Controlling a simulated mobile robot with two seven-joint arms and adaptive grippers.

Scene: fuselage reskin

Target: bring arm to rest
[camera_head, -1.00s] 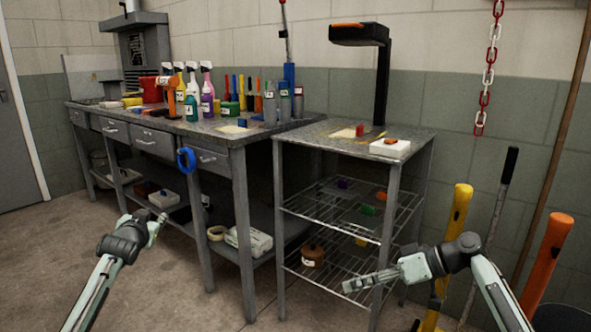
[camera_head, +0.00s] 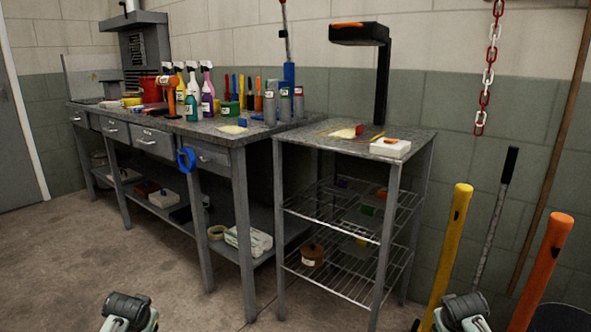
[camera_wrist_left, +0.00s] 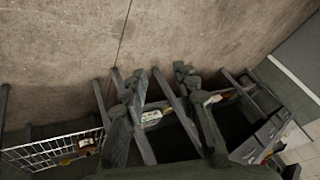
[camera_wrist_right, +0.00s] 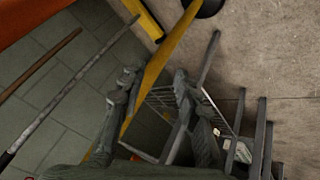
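My left arm (camera_head: 128,312) shows only as a dark joint at the bottom left of the head view. My right arm (camera_head: 463,312) shows the same way at the bottom right. Both grippers are out of the head view. In the left wrist view my left gripper (camera_wrist_left: 158,78) has its two fingers spread, with nothing between them. In the right wrist view my right gripper (camera_wrist_right: 155,79) also has its fingers apart and is empty. Neither gripper visibly touches anything.
A long workbench (camera_head: 205,133) with bottles and tools stands at the left. A wire-shelf stand (camera_head: 330,140) is at the centre right. Yellow (camera_head: 447,250) and orange (camera_head: 543,270) handles stand at the right. The floor (camera_head: 60,270) at front left is clear.

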